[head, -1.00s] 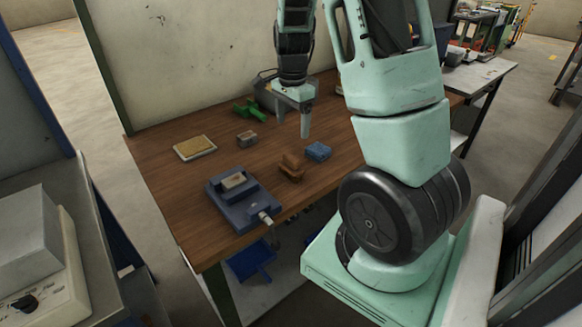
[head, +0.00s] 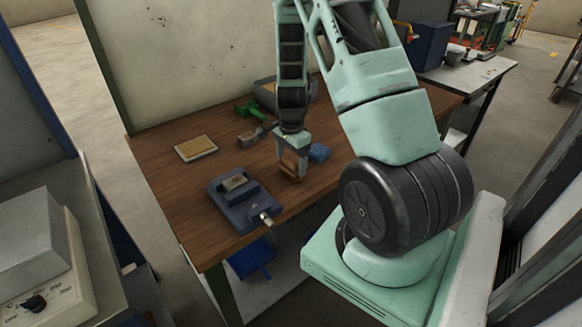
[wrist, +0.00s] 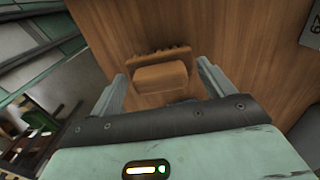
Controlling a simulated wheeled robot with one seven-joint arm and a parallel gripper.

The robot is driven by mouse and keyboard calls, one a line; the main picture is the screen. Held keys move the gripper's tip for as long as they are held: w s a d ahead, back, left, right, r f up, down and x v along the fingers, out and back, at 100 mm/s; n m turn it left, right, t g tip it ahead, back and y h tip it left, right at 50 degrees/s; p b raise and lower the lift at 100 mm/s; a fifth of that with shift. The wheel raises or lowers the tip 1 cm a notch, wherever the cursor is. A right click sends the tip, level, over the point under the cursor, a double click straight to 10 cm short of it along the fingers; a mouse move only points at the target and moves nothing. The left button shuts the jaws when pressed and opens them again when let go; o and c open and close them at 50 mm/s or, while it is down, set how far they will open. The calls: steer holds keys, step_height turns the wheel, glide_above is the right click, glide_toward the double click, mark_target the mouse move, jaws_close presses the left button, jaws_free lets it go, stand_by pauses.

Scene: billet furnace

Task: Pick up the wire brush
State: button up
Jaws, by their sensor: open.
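The wire brush, seen as a brown wooden block (head: 289,163) with a toothed or bristled edge, is on the wooden workbench (head: 190,220) near its front edge. In the wrist view the brush (wrist: 160,77) lies between the two fingers. My gripper (head: 291,172) points down over it with one finger on each side. In the wrist view my gripper (wrist: 162,74) is open, with gaps between the brush and both fingers. The fingers partly hide the brush in the head view.
A blue block (head: 319,152) stands close to the right of the brush. A blue-grey vise (head: 235,208) sits to its left. A tan pad (head: 196,148), a small grey-brown block (head: 247,138) and a green object (head: 247,110) are farther back.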

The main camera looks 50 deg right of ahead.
mark_target(291, 158)
steer(key=c, duration=0.7)
step_height(291, 158, up, 10)
steer(key=shift+b, duration=0.6)
